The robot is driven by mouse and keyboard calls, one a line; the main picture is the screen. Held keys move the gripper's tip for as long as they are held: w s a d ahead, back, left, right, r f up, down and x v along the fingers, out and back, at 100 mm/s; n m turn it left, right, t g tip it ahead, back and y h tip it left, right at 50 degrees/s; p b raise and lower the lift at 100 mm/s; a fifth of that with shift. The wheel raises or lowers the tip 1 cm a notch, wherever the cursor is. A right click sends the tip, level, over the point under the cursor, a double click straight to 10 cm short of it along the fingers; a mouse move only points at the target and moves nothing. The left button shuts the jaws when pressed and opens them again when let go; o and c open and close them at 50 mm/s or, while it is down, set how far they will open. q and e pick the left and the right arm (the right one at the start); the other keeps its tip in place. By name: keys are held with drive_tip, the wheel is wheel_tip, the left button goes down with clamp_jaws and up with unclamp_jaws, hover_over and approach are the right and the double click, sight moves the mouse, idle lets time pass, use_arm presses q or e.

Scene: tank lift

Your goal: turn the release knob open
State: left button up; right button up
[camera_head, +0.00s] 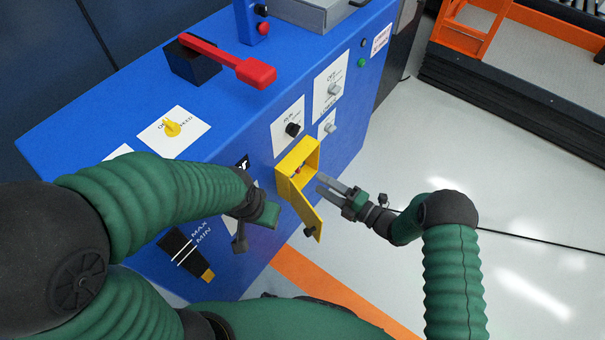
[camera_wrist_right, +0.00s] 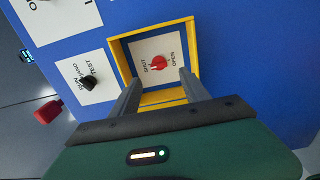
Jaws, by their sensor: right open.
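A small red knob (camera_wrist_right: 158,64) sits on a white plate inside an open yellow box (camera_wrist_right: 116,47) on the blue machine. The plate's words around it look like SHUT and OPEN, but are hard to read. In the head view the yellow box (camera_head: 283,163) has its door (camera_head: 304,212) swung down and outward, and the red knob is a small spot inside. My right gripper (camera_head: 322,184) is open and empty at the box's mouth; in the right wrist view its fingers (camera_wrist_right: 160,90) point at the knob, apart from it. My left gripper (camera_head: 262,212) is near the blue front, its jaws unclear.
A yellow knob (camera_head: 172,128) on a white plate and a red lever (camera_head: 230,62) are on the blue machine (camera_head: 230,130). A black knob (camera_head: 293,129) and grey knobs are right of them. Open floor (camera_head: 520,230) lies at right.

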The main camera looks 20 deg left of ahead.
drive_tip(key=b+x, duration=0.2)
drive_tip(key=x, duration=0.6)
drive_tip(key=shift+w+a+f, duration=0.1)
drive_tip(key=shift+a, duration=0.3)
drive_tip(key=shift+d, duration=0.15)
drive_tip(key=shift+d, duration=0.1)
drive_tip(key=shift+c, duration=0.7)
clamp_jaws()
